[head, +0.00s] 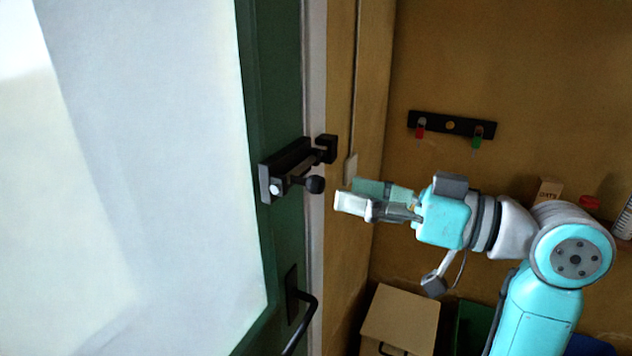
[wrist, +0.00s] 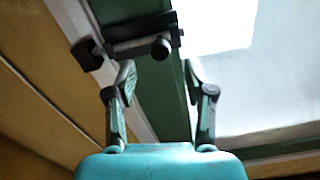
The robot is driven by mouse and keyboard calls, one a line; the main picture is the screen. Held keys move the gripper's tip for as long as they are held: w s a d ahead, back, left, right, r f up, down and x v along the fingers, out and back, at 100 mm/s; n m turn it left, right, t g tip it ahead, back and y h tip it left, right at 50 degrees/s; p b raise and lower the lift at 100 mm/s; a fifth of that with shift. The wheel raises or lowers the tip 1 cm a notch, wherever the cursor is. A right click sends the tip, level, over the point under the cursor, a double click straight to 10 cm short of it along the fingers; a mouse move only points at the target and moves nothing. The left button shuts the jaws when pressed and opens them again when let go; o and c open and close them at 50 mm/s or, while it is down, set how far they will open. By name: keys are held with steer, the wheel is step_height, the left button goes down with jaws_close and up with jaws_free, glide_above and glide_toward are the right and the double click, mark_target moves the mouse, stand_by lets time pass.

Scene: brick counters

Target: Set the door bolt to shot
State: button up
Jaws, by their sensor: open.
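The black door bolt (head: 288,166) is mounted on the green door (head: 262,90), with a round dark knob (head: 314,184) sticking out from it. A black keeper (head: 326,147) sits on the frame just right of the bolt. I cannot tell whether the rod enters the keeper. In the wrist view the bolt (wrist: 140,27), knob (wrist: 160,48) and keeper (wrist: 86,54) all show. My gripper (head: 348,196) is open and empty, to the right of the knob and apart from it. In the wrist view the knob appears just beyond the gap between the fingertips (wrist: 158,72).
A black door handle (head: 302,310) projects below the bolt. A rack (head: 452,125) with red and green items hangs on the brown wall. A wooden box (head: 400,318) stands low under my arm. The space between gripper and door looks clear.

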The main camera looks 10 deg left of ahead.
mark_target(324, 186)
steer(key=x, duration=0.6)
steer(key=shift+w+a, duration=0.1)
steer(key=shift+a, duration=0.25)
